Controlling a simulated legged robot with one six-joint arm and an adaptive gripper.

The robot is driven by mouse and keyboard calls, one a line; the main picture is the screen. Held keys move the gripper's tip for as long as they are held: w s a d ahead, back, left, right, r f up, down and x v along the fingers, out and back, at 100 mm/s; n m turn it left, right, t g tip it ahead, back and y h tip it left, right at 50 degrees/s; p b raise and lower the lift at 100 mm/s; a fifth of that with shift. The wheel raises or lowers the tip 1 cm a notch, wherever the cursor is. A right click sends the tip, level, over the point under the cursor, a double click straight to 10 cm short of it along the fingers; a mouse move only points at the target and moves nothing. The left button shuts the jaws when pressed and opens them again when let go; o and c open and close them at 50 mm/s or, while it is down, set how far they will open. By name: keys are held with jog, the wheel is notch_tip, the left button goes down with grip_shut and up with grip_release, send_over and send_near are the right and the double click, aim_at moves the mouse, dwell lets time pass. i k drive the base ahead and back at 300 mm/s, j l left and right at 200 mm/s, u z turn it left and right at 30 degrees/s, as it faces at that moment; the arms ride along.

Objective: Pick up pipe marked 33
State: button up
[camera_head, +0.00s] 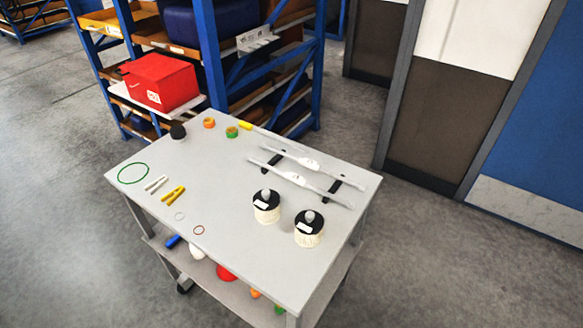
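Two slim grey-white pipes lie side by side on the right half of a grey table (235,190). The far pipe (335,171) and the near pipe (262,164) both rest across two dark supports (272,161). Each carries a white tag near its middle. The markings are too small to read, so I cannot tell which pipe is 33. My gripper is not in view.
Two cream cylinders with black tops, one left (266,212) and one right (308,238), stand in front of the pipes. A black ball (178,131), yellow peg (173,196) and green ring (133,173) lie leftward. Blue shelving (210,60) stands behind. The table's middle is clear.

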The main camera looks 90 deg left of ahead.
aim_at(309, 163)
jog(key=i+j+u, duration=0.15)
jog(key=i+u, duration=0.4)
jog(key=u, duration=0.25)
jog(key=i+u, duration=0.35)
jog(key=i+l+u, duration=0.1)
jog(key=i+u, duration=0.15)
jog(key=u, duration=0.15)
jog(key=i+j+u, duration=0.1)
jog(key=i+u, duration=0.15)
jog(key=u, duration=0.15)
jog(key=i+u, duration=0.25)
jog(key=u, duration=0.15)
jog(key=i+u, duration=0.5)
jog(key=u, duration=0.25)
jog(key=i+u, duration=0.75)
jog(key=i+l, duration=0.05)
jog(key=i, duration=0.05)
